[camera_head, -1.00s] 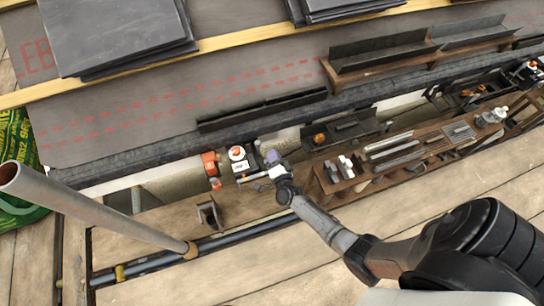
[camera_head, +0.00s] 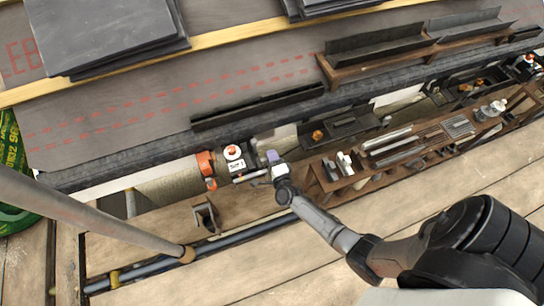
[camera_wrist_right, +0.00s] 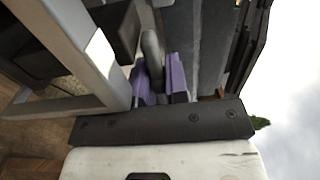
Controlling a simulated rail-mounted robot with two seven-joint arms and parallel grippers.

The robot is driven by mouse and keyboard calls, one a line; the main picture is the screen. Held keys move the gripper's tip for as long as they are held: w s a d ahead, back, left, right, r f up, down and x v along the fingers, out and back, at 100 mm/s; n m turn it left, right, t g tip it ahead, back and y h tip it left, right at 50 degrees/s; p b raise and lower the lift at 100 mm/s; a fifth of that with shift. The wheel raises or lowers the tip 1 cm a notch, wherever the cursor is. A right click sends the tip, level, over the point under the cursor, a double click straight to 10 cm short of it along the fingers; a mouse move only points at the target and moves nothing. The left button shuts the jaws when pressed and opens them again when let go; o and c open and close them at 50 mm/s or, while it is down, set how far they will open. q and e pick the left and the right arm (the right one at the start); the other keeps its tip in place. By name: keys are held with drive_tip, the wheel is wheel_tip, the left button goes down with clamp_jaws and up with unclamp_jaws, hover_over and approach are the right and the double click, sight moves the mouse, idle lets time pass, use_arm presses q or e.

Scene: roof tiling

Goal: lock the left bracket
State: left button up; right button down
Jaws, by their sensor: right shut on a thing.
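The left bracket (camera_head: 240,163) sits below the dark roof edge, left of my right gripper. It has an orange part at its left, a round white knob with an orange centre and a small white label. My right gripper (camera_head: 272,158), with purple fingertips, is at the bracket's right end. In the right wrist view the purple fingers (camera_wrist_right: 160,82) are closed around a grey rounded lever (camera_wrist_right: 153,55), beside a pale metal frame (camera_wrist_right: 105,65). How the lever joins the bracket is hidden. My left gripper is not in view.
A wooden tool rack (camera_head: 430,140) with metal tools stands right of the gripper. A grey pole (camera_head: 100,218) slants across the left. Dark slates (camera_head: 105,35) lie on the roof above. A similar orange-and-white fitting (camera_head: 530,65) is at the far right.

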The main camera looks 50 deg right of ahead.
idle(0.4)
drive_tip(key=c, duration=1.1)
unclamp_jaws()
drive_tip(key=shift+s+a+p, duration=0.3)
drive_tip(key=shift+s+p, duration=0.05)
drive_tip(key=shift+s, duration=0.15)
drive_tip(key=p+v, duration=0.4)
drive_tip(key=v, duration=0.8)
drive_tip(key=shift+s+a, duration=0.1)
drive_tip(key=shift+s, duration=0.25)
